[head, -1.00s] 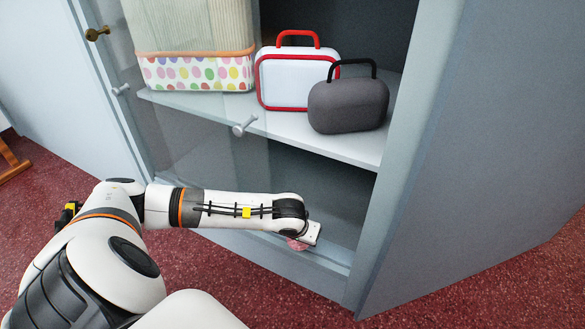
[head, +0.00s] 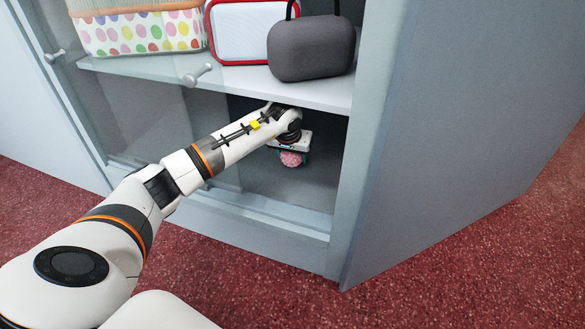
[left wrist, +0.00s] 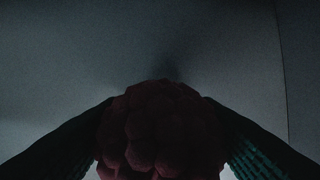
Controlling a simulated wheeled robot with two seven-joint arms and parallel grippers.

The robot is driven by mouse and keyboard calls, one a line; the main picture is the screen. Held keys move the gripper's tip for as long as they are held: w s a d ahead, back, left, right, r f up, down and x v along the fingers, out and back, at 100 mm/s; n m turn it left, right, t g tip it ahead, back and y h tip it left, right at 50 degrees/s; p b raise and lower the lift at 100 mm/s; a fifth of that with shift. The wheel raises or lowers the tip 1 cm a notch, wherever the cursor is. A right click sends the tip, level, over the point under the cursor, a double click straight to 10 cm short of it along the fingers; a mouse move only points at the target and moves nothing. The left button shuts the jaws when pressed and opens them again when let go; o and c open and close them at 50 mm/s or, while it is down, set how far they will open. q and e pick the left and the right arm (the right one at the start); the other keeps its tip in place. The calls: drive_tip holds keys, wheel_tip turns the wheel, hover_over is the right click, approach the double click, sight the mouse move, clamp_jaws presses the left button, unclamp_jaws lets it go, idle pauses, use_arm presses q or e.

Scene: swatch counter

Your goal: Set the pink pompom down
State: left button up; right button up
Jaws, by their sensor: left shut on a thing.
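The pink pompom (head: 291,158) is a small bumpy ball inside the lower compartment of the grey cabinet. My left gripper (head: 291,152) is shut on it, reaching in under the shelf. In the left wrist view the pompom (left wrist: 160,135) looks dark and knobbly between the two fingers. Whether the pompom touches the compartment floor cannot be told. My right gripper is not in view.
The cabinet shelf (head: 230,84) is just above my left arm. On it stand a dotted basket (head: 140,32), a red-edged white case (head: 240,32) and a dark grey case (head: 312,50). The cabinet's side panel (head: 430,120) is to the right.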

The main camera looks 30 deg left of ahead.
sight(293, 164)
use_arm(q)
wheel_tip(293, 164, down, 4)
drive_tip(key=b, duration=0.3)
drive_tip(key=shift+r, duration=0.25)
drive_tip(key=shift+f, duration=0.2)
drive_tip(key=o, duration=1)
drive_tip(key=shift+c, duration=0.2)
drive_tip(key=shift+r, duration=0.1)
